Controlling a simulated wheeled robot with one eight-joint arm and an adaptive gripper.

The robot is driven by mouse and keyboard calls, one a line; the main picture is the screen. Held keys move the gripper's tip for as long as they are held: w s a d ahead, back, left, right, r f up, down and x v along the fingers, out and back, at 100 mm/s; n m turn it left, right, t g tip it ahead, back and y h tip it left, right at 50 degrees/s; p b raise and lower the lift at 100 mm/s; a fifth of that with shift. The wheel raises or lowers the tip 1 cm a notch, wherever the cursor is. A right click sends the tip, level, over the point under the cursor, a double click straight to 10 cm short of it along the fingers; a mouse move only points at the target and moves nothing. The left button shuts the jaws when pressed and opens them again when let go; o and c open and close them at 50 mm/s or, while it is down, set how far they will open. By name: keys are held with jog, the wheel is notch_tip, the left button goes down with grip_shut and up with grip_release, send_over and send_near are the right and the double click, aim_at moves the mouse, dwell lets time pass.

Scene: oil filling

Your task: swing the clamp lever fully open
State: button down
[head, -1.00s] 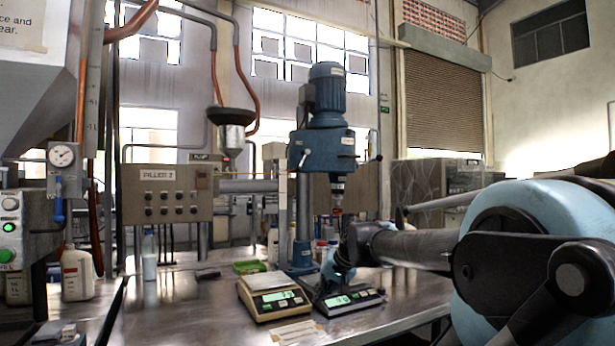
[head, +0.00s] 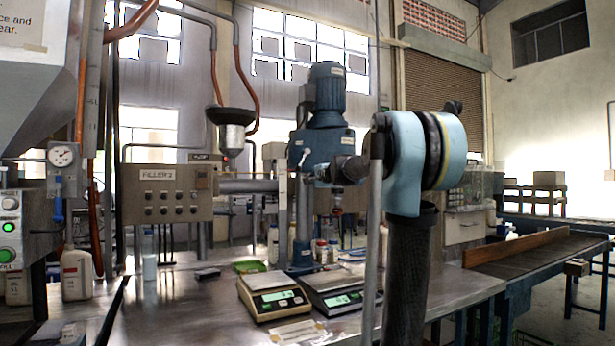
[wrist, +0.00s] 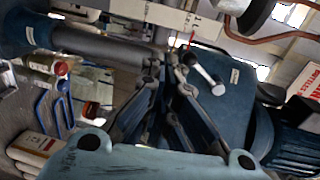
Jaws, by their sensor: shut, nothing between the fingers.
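The clamp lever (head: 304,156) is a small pale handle on the left side of the blue mixer head (head: 318,140) in the head view. In the wrist view the lever (wrist: 205,75) is a short silver bar with a rounded end, lying just right of my fingertips. My gripper (wrist: 168,66) has its dark fingers drawn together and holds nothing. Its tips are close to the lever; I cannot tell whether they touch it. In the head view my gripper (head: 318,172) is small and dark against the mixer head, partly lost against it.
The blue motor (head: 327,88) tops the mixer, and its column (head: 303,215) stands on the steel table. A grey control box (head: 165,194) is to the left. Bottles stand behind the column.

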aim_at(308, 171)
jog(key=w+d+r+m+t+h, duration=0.1)
jog(key=w+d+r+m, duration=0.1)
jog(key=w, duration=0.4)
notch_tip(308, 171, up, 2)
jog(key=shift+w+d+r+m+h, duration=0.1)
jog(key=shift+w+d+m+h, duration=0.25)
jog(key=shift+m, duration=0.55)
jog(key=shift+x, duration=4.9)
jog(key=shift+r, duration=0.15)
jog(key=shift+d, duration=0.25)
jog(key=shift+a, duration=0.1)
